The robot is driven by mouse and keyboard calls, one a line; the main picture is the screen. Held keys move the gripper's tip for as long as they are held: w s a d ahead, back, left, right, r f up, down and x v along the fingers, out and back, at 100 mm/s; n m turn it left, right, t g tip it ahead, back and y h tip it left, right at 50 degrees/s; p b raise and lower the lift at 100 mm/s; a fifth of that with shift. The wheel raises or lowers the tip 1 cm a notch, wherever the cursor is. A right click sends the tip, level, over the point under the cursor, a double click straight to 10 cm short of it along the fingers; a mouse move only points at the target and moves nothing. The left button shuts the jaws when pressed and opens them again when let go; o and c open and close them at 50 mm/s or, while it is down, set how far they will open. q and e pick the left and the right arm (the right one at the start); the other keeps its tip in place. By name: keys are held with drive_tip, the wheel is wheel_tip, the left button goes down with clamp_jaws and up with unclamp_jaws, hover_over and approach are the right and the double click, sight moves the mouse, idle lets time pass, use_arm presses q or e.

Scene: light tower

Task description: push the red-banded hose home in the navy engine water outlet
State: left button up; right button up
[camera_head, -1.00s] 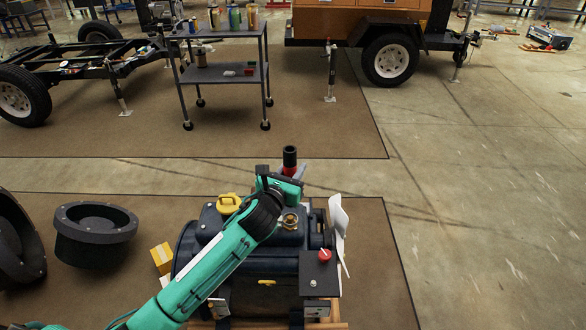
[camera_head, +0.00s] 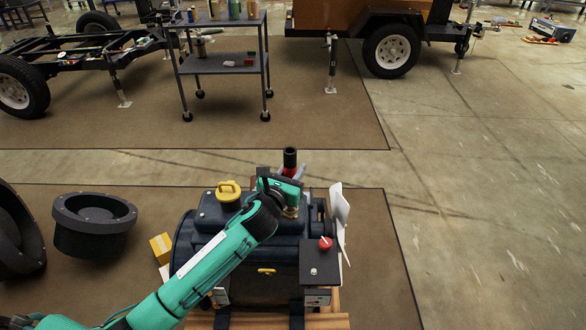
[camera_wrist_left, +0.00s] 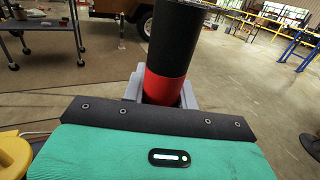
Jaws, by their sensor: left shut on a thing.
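The black hose with a red band (camera_head: 290,157) stands about upright above the far side of the navy engine (camera_head: 246,243). My left gripper (camera_head: 290,172) is shut on it, with the grey fingers either side of the red band. In the left wrist view the hose (camera_wrist_left: 170,40) rises from between the fingers (camera_wrist_left: 160,90), the red band at finger height. My own wrist hides the hose's lower end and the water outlet, so I cannot tell whether they touch. My right gripper is not in view.
The engine has a yellow cap (camera_head: 228,190), a red knob (camera_head: 325,243) and a white fan (camera_head: 340,222) on its right. A yellow box (camera_head: 161,246) and black ring-shaped housings (camera_head: 94,222) lie left. A grey cart (camera_head: 222,64) stands behind.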

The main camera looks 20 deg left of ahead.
use_arm(q)
drive_tip(key=shift+r+p, duration=0.1)
drive_tip(key=shift+p, duration=0.2)
idle(0.4)
idle(0.4)
drive_tip(key=shift+p, duration=0.6)
idle(0.5)
drive_tip(key=shift+f+b, duration=1.35)
drive_tip(key=shift+f, duration=0.75)
drive_tip(key=o, duration=1.2)
drive_tip(key=shift+c, duration=0.2)
